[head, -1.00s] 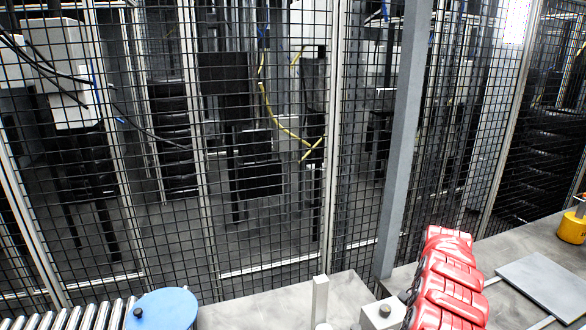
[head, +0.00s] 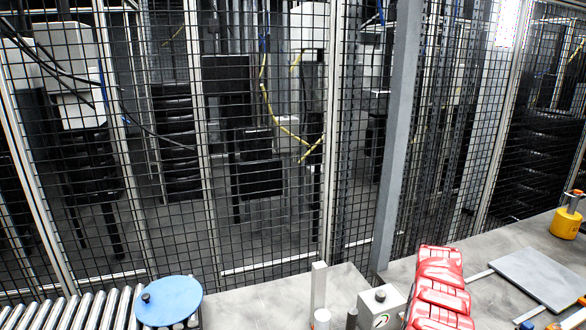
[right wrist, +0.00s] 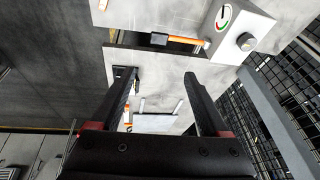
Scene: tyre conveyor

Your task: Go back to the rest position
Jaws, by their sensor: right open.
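My right gripper (right wrist: 158,76) shows in the right wrist view. Its two black fingers are spread apart with nothing held between them. A grey worktop surface with a light plate (right wrist: 154,123) shows beyond the fingers. The right gripper's fingers do not show in the head view. A red ribbed arm part, which looks like mine, rises from the lower right of the head view. My left gripper does not show in any view.
A mesh fence (head: 270,130) stands behind the worktop (head: 270,306). A roller conveyor (head: 75,312) with a blue disc (head: 172,298) is at lower left. A grey plate (head: 540,277) and yellow container (head: 566,223) lie right. A box with a dial (right wrist: 238,28) is near the gripper.

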